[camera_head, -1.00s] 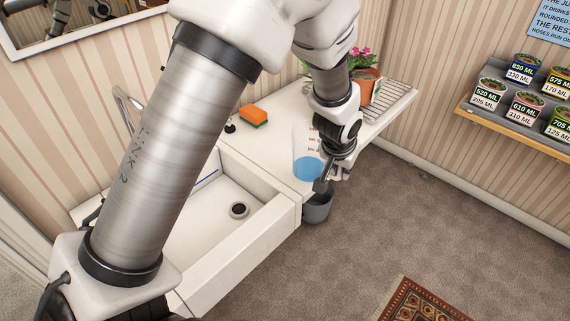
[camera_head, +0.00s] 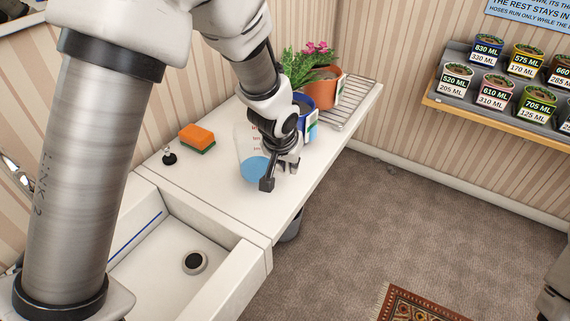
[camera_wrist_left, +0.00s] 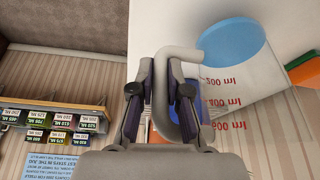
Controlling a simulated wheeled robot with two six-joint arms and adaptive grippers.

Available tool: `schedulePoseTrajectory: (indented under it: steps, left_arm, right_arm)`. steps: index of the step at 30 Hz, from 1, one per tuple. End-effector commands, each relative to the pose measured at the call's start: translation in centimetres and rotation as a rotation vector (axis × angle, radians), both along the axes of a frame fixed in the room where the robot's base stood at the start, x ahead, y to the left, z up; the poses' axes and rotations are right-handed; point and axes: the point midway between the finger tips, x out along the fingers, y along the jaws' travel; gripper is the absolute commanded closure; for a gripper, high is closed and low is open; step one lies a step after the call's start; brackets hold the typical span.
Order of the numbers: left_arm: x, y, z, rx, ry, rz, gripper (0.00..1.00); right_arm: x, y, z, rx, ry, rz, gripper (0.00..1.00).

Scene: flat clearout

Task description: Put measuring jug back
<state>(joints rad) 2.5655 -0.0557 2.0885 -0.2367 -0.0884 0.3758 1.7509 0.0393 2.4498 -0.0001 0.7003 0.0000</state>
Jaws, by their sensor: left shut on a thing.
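The measuring jug (camera_head: 247,148) is clear, with red marks and blue liquid in its bottom. It looks upright, over the white counter right of the sink; I cannot tell whether its base touches the counter. My left gripper (camera_head: 280,178) is at the jug's right side and partly hides it. In the left wrist view the gripper (camera_wrist_left: 163,100) is shut on the jug's handle (camera_wrist_left: 180,52), and the blue liquid (camera_wrist_left: 233,46) shows beyond. My right gripper is not in view.
An orange and green sponge (camera_head: 197,137) and a small dark stopper (camera_head: 169,157) lie left of the jug. Behind the gripper stand a blue container (camera_head: 303,106), a terracotta flowerpot (camera_head: 325,88) and a wire rack (camera_head: 355,98). The sink (camera_head: 155,245) is front left. Cans line a wall shelf (camera_head: 500,118).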

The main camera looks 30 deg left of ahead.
Motion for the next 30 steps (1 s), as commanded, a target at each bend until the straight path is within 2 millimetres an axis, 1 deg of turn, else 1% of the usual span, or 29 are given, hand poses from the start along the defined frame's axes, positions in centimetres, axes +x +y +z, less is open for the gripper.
schedulePoseTrajectory:
  steps: [1, 3, 5, 10, 11, 12, 13, 20, 23, 26, 30]
  left_arm:
    - [-0.3, 0.0, -1.8, 0.000, 0.000, 0.000, 1.00]
    - [-0.5, 0.0, -2.9, 0.000, -0.001, 0.001, 1.00]
    - [-0.7, 0.0, -3.1, -0.001, -0.002, 0.002, 1.00]
    - [-0.7, 0.0, -2.6, -0.001, -0.001, 0.003, 1.00]
    - [-0.7, 0.0, -2.7, -0.001, 0.000, 0.003, 0.81]
    - [-0.7, 0.0, -2.7, -0.001, 0.000, 0.003, 0.67]
    - [-0.7, 0.0, -2.7, -0.001, 0.000, 0.003, 0.59]
    - [-0.7, 0.0, -2.7, 0.000, 0.000, 0.003, 0.59]
    - [-0.8, 0.0, -2.3, 0.000, 0.000, 0.003, 0.59]
    - [-1.3, 0.0, -0.9, 0.000, 0.000, 0.003, 0.59]
    - [-2.4, -0.2, 2.4, 0.001, -0.001, 0.004, 0.59]
  right_arm:
    - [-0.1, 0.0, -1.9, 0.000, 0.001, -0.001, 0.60]
    - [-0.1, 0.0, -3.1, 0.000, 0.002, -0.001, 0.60]
    - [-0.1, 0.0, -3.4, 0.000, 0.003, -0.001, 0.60]
    - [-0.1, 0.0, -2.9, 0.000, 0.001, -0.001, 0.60]
    - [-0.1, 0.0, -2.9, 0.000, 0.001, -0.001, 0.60]
    - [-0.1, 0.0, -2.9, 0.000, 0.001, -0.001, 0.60]
    - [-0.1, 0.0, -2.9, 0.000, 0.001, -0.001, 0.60]
    - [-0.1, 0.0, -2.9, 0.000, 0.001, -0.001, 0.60]
    - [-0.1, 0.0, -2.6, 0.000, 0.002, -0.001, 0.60]
    - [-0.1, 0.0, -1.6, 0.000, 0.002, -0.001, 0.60]
    - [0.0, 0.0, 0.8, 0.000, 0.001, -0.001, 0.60]
